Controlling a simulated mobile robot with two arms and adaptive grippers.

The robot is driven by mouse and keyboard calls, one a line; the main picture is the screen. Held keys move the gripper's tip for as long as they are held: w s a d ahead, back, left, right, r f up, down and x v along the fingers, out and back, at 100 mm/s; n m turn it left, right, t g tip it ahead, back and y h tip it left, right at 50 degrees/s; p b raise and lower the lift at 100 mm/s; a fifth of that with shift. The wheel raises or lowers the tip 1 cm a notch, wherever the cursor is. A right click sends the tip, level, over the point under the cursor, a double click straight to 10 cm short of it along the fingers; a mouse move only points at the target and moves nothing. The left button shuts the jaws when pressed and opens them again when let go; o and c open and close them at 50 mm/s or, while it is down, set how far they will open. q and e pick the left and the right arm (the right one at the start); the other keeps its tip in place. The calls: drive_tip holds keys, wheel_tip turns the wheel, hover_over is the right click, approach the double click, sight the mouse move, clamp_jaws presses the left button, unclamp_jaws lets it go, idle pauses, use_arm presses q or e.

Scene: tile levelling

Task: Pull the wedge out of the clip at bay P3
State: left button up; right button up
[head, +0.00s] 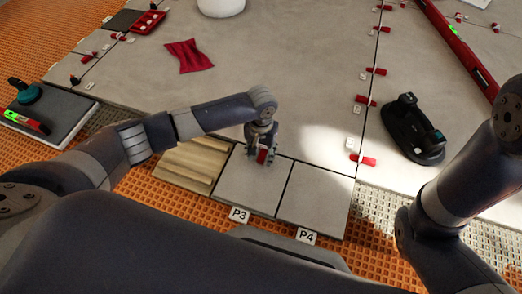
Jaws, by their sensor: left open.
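The P3 label (239,215) stands at the front edge of a grey tile (248,190). A small red wedge (262,156) shows at the back edge of that tile. My left gripper (262,158) is right over it, pointing down, with its fingers apart on either side of the red wedge. Whether the fingers touch the wedge cannot be told. The clip under the wedge is hidden by the gripper. My right arm comes in at the right, but its gripper is out of view.
The P4 label (306,236) marks the neighbouring tile (315,198). More red wedges in white clips, such as one wedge (363,159), line the joint to the right. A black suction lifter (413,130) and a red level (455,45) lie further right. A red cloth (188,56) lies behind.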

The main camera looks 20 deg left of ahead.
use_arm(q)
drive_tip(key=shift+f+b, duration=0.35)
drive_tip(key=shift+f, duration=0.35)
clamp_jaws()
